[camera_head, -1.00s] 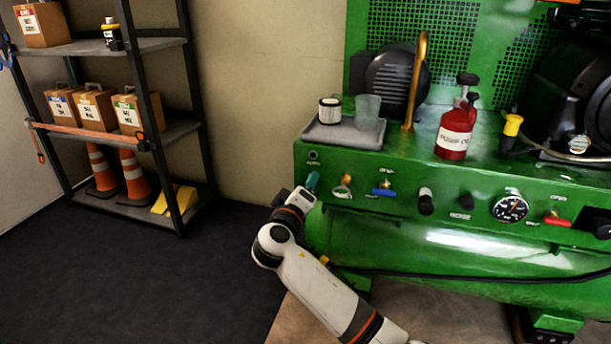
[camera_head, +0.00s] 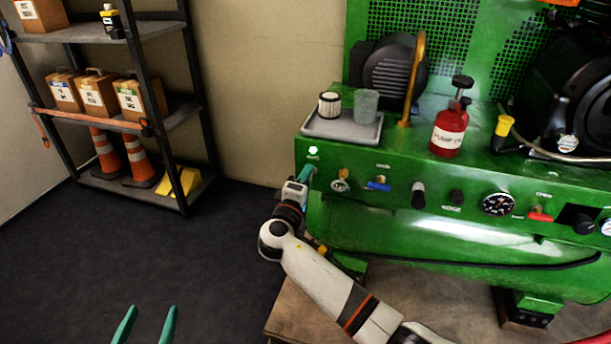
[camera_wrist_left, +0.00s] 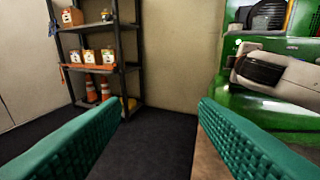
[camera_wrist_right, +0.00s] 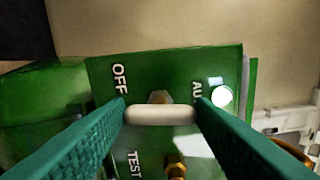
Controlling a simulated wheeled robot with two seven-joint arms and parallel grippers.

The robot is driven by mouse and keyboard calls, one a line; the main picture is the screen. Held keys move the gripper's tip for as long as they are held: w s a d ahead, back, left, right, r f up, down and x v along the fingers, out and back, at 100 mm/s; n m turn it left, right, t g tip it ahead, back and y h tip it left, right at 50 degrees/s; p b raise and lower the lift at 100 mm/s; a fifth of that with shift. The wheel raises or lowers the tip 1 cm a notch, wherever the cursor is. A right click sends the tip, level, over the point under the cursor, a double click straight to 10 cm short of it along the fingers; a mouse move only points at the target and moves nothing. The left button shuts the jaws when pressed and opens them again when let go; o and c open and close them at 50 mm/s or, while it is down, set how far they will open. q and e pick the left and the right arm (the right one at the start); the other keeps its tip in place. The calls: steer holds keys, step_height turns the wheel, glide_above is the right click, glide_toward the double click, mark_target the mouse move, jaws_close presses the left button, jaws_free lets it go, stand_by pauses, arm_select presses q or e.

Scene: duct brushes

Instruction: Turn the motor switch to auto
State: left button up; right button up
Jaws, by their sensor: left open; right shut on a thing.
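The motor switch (camera_wrist_right: 160,115) shows in the right wrist view as a pale bar knob on the green panel (camera_wrist_right: 100,72). Labels OFF and TEST are readable around it, and a third starting AU is partly covered. The bar's right end lies toward the AU side. My right gripper (camera_head: 308,173) is at the panel's left end and shut on the knob, with a teal finger at each end of the bar. A round lamp (camera_wrist_right: 222,95) beside the AU label is lit; it also glows in the head view (camera_head: 313,151). My left gripper (camera_head: 145,325) is open and empty, above the dark floor.
A grey tray (camera_head: 318,131) with a filter and cup stands atop the green machine (camera_head: 450,235). Other knobs, a gauge (camera_head: 498,204) and a red oil bottle (camera_head: 449,130) are to the right. A shelf (camera_head: 170,120) stands left. The floor between is clear.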

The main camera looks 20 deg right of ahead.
arm_select(q)
steer(key=shift+s+a+f+g+y+p, duration=0.15)
steer(key=shift+s+a+f+g+y, duration=0.2)
steer(key=shift+f+g, duration=0.4)
steer(key=shift+s+a+f+g+y+p, duration=0.1)
steer(key=shift+s+f+g+p, duration=0.1)
steer(key=shift+s+f+g, duration=0.5)
steer(key=shift+s+a+f+g+y+p, duration=0.2)
steer(key=shift+f+g, duration=0.25)
steer(key=shift+f, duration=0.55)
arm_select(e)
steer(key=shift+f+n, duration=0.1)
steer(key=shift+n, duration=0.5)
steer(key=o, duration=1)
arm_select(q)
steer(key=shift+w, duration=0.1)
steer(key=s+a+f+g+y+p, duration=0.1)
steer(key=s+a+f+g+p, duration=0.1)
steer(key=s+f+g, duration=0.3)
steer(key=shift+s+a+f+g, duration=0.2)
steer(key=shift+s+a+g, duration=0.25)
steer(key=shift+s, duration=0.8)
arm_select(e)
steer(key=v, duration=1.2)
arm_select(q)
steer(key=shift+y, duration=0.25)
